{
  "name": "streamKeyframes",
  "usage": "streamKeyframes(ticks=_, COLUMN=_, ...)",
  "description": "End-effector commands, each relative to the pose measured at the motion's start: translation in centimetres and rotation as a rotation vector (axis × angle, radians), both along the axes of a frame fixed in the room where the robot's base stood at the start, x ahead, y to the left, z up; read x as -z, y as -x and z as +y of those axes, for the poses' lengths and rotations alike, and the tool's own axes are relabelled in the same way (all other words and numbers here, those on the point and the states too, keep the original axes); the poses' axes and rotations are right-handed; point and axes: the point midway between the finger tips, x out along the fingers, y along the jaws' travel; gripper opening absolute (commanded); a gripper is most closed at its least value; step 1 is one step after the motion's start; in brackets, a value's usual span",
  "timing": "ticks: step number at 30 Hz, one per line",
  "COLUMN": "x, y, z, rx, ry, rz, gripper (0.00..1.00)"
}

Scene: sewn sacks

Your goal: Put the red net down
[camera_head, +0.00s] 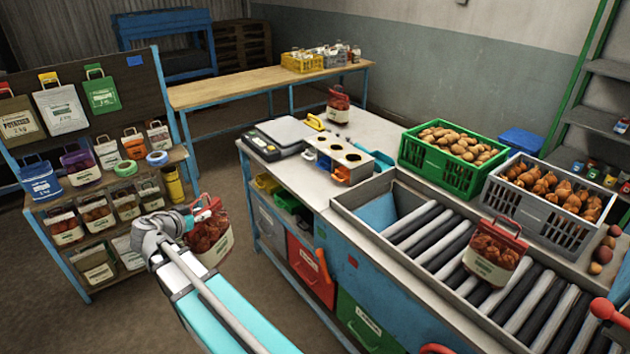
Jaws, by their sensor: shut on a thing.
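My gripper (192,214) is shut on a red net (211,240), a bag of reddish produce with a white label band and a red handle. The net hangs upright in the air between the shelf rack and the workbench. The hold seems to be near its handle; the fingertips are partly hidden. A second red net (492,262) stands on the roller conveyor (530,306). A third, smaller-looking red net (338,104) stands at the far end of the workbench (385,132).
A rack (85,205) at left holds several bags. A scale (278,137) and a white holed block (338,158) sit on the workbench. A green crate (450,172) and a grey crate (545,222) stand behind the rollers. Some rollers are bare.

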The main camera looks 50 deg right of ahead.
Motion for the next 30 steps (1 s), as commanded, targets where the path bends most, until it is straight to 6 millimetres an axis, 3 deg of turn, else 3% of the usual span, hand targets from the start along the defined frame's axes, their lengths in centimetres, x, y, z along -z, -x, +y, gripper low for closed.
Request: streamKeyframes(ticks=30, x=-0.1, y=1.0, z=-3.0, rx=0.045, ry=0.003, rz=0.000, gripper=0.00)
